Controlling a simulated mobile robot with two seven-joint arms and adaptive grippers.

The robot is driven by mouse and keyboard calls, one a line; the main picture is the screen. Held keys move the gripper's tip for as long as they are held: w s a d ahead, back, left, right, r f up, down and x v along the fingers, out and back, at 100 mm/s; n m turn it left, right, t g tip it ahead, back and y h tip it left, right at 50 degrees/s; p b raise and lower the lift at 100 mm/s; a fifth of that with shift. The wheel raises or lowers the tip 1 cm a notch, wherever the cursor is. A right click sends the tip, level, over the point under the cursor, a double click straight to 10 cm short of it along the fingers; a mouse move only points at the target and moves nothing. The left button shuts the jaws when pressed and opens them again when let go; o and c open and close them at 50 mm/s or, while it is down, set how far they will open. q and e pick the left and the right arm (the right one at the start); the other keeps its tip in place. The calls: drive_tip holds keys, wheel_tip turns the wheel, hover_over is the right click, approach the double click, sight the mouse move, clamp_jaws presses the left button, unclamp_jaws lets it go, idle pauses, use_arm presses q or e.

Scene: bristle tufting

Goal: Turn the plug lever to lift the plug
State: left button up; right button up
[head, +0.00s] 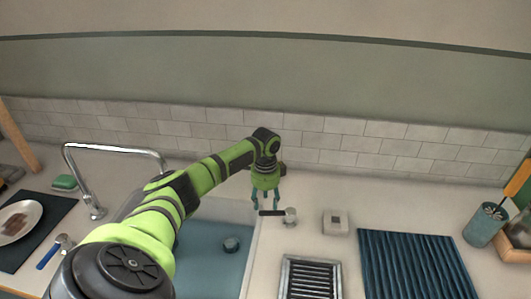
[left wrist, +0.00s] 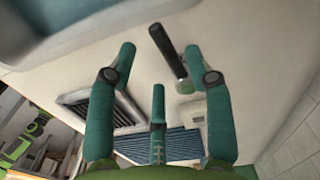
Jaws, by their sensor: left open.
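The plug lever is a black bar (head: 271,213) with a pale metal knob (head: 290,215) at its right end, on the counter just right of the sink. In the left wrist view the black bar (left wrist: 167,50) shows between the fingertips, nearer the right-hand finger. My left gripper (head: 268,203), with teal fingers, is open and points down over the lever. Its fingers are spread and hold nothing; I cannot tell whether any touches the bar. My right gripper is not in view.
A tap (head: 95,200) arches over the sink's left side. A small white box (head: 336,222), a metal grille (head: 311,278) and a blue ribbed mat (head: 408,265) lie right of the lever. A teal cup (head: 484,225) stands far right. The tiled wall is close behind.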

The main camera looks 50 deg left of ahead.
sight(265, 213)
use_arm(q)
wheel_tip(265, 213, up, 7)
drive_tip(key=shift+r, duration=0.2)
drive_tip(key=shift+s+f, duration=0.1)
idle(0.5)
